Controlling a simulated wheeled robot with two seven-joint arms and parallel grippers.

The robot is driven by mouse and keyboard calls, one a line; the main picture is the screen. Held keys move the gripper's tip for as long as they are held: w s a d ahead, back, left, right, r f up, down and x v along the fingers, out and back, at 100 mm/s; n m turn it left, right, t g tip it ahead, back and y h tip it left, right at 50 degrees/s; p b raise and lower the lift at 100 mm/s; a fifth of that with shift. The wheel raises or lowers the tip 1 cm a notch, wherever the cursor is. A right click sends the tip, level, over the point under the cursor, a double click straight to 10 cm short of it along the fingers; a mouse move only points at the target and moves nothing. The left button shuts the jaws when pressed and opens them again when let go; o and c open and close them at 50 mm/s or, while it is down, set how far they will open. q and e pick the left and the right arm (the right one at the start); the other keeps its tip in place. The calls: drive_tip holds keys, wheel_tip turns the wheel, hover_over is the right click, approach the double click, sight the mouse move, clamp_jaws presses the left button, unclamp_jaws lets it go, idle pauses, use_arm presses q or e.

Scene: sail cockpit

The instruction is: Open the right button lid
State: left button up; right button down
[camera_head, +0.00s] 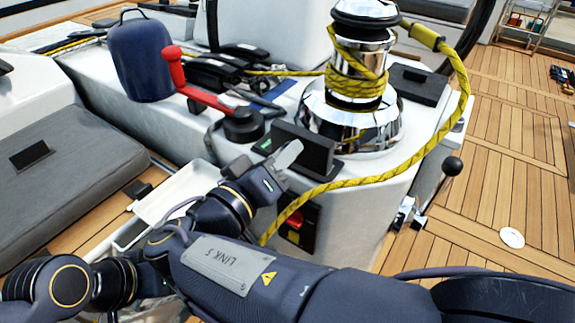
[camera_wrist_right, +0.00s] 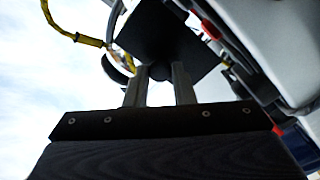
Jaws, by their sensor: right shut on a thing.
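A black button lid (camera_head: 305,149) stands raised and tilted beside the base of the chrome winch (camera_head: 350,110) in the head view. My right gripper (camera_head: 287,155) is at its near left side, with a pale finger against it. In the right wrist view, the two fingers of my right gripper (camera_wrist_right: 159,75) are shut on the dark lid (camera_wrist_right: 162,35), with a rounded part between the tips. A second black lid (camera_head: 416,84) lies flat behind the winch, to the right. My left gripper is not in view.
A yellow rope (camera_head: 395,167) wraps the winch and loops down in front of the white console. A red-handled crank (camera_head: 190,88) lies left of the raised lid. A red switch (camera_head: 295,219) is below it.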

drive_tip(key=shift+s+a+f+t+h+b, duration=0.2)
drive_tip(key=shift+s+f+t+h+b, duration=0.2)
drive_tip(key=shift+t+b, duration=0.55)
drive_tip(key=c, duration=1.2)
unclamp_jaws()
drive_tip(key=b+v, duration=0.1)
drive_tip(key=v, duration=0.6)
drive_tip(key=shift+s+a, duration=0.25)
drive_tip(key=shift+s, duration=0.05)
